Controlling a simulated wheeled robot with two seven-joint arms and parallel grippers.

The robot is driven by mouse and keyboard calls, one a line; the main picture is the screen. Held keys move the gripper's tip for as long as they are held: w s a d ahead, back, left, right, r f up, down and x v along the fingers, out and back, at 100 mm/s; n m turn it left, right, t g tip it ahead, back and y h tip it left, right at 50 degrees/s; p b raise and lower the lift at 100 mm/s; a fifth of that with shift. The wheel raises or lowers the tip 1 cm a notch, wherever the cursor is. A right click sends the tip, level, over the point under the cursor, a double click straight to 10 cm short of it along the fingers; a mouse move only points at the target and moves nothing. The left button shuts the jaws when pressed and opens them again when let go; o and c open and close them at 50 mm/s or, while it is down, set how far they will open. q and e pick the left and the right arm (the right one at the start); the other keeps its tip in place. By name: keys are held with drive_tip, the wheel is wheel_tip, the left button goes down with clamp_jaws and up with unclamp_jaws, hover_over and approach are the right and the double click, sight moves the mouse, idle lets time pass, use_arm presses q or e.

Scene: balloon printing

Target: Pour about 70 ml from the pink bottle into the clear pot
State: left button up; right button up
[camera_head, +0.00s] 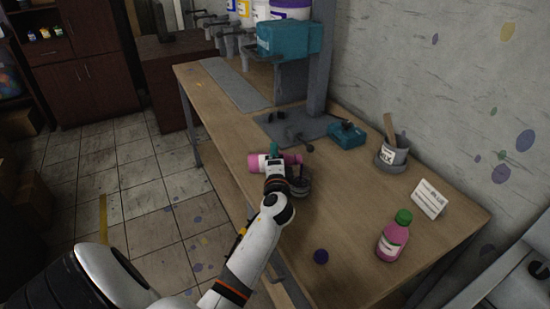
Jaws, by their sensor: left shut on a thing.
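A pink bottle (253,162) with a white label is tipped to about horizontal above the table, its right end towards the clear pot. My left gripper (276,168) is shut on this bottle and hides part of its middle. What looks like the clear pot (301,189) stands just right of and below the gripper, partly hidden by it. I cannot tell whether liquid is flowing or how full the pot is. A second pink bottle (393,238) with a green cap stands upright at the table's front right. My right gripper is not in view.
The table's middle right is mostly clear.

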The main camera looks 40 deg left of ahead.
use_arm(q)
drive_tip(key=shift+f+m, duration=0.15)
drive_tip(key=shift+m, duration=0.15)
idle(0.9)
drive_tip(key=r+n, duration=0.1)
drive_tip(key=n, duration=0.1)
drive_tip(key=shift+r+n+b, duration=0.3)
drive_tip(key=shift+b, duration=0.1)
drive_tip(key=shift+r+n+b, duration=0.25)
drive_tip(key=shift+n+b, duration=0.15)
drive_tip(key=shift+n, duration=0.4)
drive_tip(key=shift+w+d+r+n, duration=0.15)
drive_tip(key=shift+r+n, duration=0.4)
drive_tip(key=shift+n, duration=0.35)
drive_tip(key=shift+w+d+r+n+b, duration=0.1)
drive_tip(key=shift+n+b, duration=0.6)
drive_tip(key=shift+w+d+r+n+b, duration=0.2)
drive_tip(key=shift+n+b, duration=0.1)
drive_tip(key=shift+n, duration=0.3)
drive_tip(key=shift+d+r+n, duration=0.15)
drive_tip(key=shift+r+n, duration=0.15)
drive_tip(key=shift+n, duration=0.1)
